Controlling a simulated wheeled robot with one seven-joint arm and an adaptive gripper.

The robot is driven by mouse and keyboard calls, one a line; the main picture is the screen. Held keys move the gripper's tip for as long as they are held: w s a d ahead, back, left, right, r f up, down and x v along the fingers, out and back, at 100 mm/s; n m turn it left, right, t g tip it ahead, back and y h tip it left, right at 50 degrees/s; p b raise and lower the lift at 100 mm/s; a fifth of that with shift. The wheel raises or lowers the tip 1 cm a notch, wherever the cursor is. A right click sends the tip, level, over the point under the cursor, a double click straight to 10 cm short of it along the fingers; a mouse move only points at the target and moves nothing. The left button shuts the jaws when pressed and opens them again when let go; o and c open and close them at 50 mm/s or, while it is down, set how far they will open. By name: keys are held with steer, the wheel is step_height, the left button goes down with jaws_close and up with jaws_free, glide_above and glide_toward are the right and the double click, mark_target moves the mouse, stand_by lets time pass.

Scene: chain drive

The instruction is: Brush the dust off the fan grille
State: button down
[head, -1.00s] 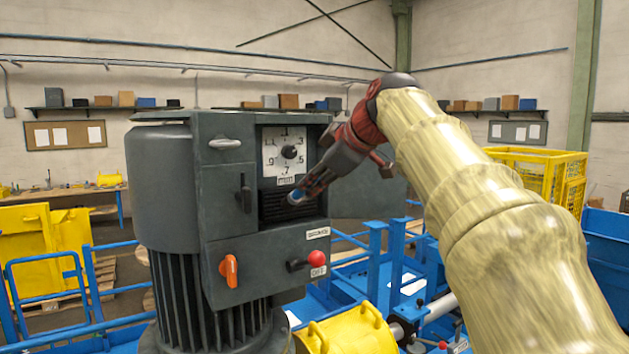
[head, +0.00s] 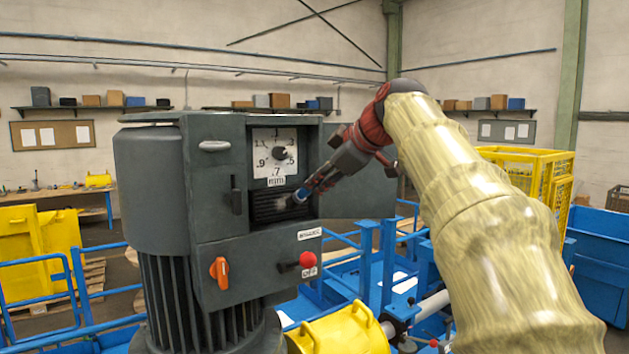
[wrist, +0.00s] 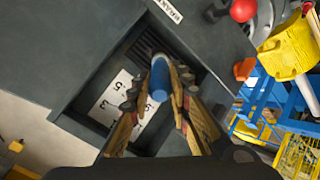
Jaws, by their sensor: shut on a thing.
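The fan grille (head: 268,208) is a dark slatted panel in a recess of the grey machine housing, below a white dial (head: 275,157). A pale patch shows on its right part in the head view. My gripper (head: 309,188) is shut on a small brush with a blue handle (head: 301,194), at the right side of the grille. In the wrist view my gripper (wrist: 160,92) holds the blue brush (wrist: 159,80) between its fingers, its tip pointing into the recess toward the grille (wrist: 186,62). I cannot tell whether the bristles touch the slats.
An orange switch (head: 219,272) and a red knob (head: 307,259) sit on the housing below the recess. An open grey door (head: 362,190) stands to the right behind my gripper. Blue rails (head: 366,262) and a yellow cover (head: 345,332) lie below.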

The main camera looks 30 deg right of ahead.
steer(key=d, duration=0.3)
steer(key=shift+w+d, duration=0.15)
steer(key=shift+w, duration=0.05)
steer(key=a+b, duration=0.1)
steer(key=a, duration=0.6)
steer(key=shift+s+a+b, duration=0.15)
steer(key=shift+s+b, duration=0.05)
steer(key=shift+b, duration=0.1)
stand_by(0.5)
steer(key=s+b, duration=0.2)
steer(key=s, duration=0.4)
stand_by(0.5)
